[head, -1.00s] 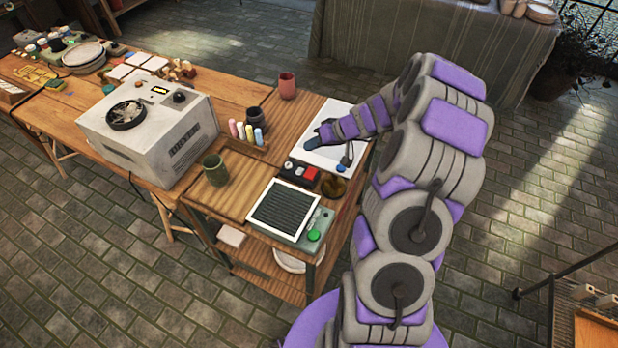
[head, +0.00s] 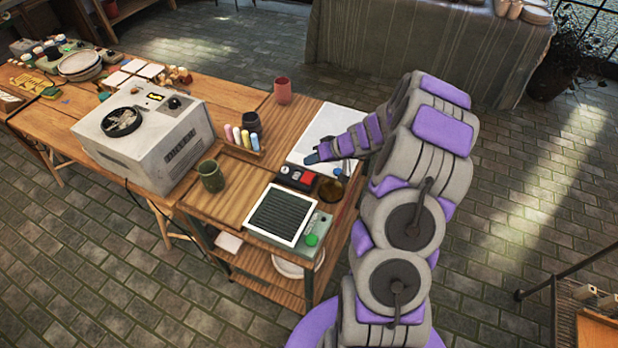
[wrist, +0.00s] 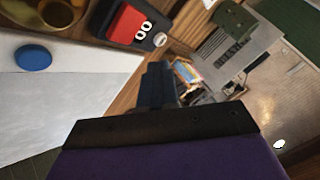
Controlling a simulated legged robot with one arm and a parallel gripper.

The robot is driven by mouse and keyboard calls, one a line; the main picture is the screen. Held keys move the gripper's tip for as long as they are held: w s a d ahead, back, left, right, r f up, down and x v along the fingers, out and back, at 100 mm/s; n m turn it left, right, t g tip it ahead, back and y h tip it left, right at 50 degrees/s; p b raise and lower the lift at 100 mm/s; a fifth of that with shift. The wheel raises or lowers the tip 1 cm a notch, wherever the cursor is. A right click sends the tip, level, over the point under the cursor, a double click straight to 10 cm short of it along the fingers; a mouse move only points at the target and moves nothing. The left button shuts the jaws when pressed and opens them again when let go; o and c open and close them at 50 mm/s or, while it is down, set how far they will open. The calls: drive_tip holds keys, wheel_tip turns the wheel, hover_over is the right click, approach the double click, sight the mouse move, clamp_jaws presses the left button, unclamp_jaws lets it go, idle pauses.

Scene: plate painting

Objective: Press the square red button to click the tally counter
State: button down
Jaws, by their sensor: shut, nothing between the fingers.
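The tally counter (head: 293,177) is a small black box on the near table, with a square red button (head: 307,179) at its right end. In the wrist view the red button (wrist: 127,25) is at the top, beside the counter's white digits (wrist: 143,30) and a round silver knob (wrist: 160,39). My gripper (head: 313,157) is shut and empty, just behind the counter in the head view. In the wrist view my dark fingertips (wrist: 156,75) point up, below the counter and apart from the button in the picture. Their height over the table is hard to judge.
A white sheet (head: 318,125) lies under my gripper, with a blue knob (wrist: 33,57). A brown bowl (head: 331,191) is right of the counter. A screened green box (head: 281,216) with a green button is in front.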

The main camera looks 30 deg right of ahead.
sight(311, 177)
drive_tip(key=f+b, duration=0.2)
drive_tip(key=f, duration=0.1)
drive_tip(key=shift+a+f, duration=0.15)
drive_tip(key=shift+a, duration=0.25)
drive_tip(key=shift+f+b, duration=0.35)
drive_tip(key=shift+d+f, duration=0.1)
drive_tip(key=shift+d, duration=0.05)
drive_tip(key=shift+d, duration=0.1)
drive_tip(key=shift+f+b, duration=0.75)
drive_tip(key=shift+b, duration=0.5)
idle(1.8)
idle(0.3)
drive_tip(key=shift+r, duration=0.9)
